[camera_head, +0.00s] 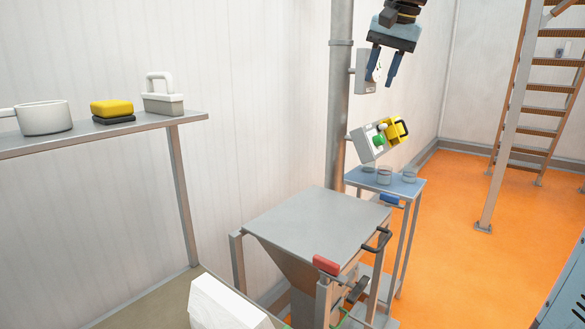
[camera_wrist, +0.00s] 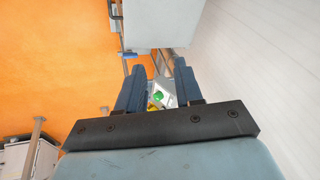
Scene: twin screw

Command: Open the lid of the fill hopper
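The fill hopper's lid (camera_head: 318,220) is a flat grey plate in the lower middle of the head view. It lies level and closed on the grey hopper (camera_head: 280,258). A black bar handle (camera_head: 377,243) is at its right edge. A red grip (camera_head: 326,265) sits at the near corner and a blue grip (camera_head: 390,199) at the far right corner. My gripper (camera_head: 381,82) hangs high above and beyond the lid, fingers down, apart from everything. It is open and empty; its two blue fingers also show apart in the wrist view (camera_wrist: 157,78).
A control box (camera_head: 372,144) with a green button and yellow part is below my gripper, beside a grey pole (camera_head: 340,90). A small table (camera_head: 418,187) with glass jars stands behind the hopper. A shelf (camera_head: 150,122) holds items at left. Orange floor (camera_head: 450,230) is clear at right.

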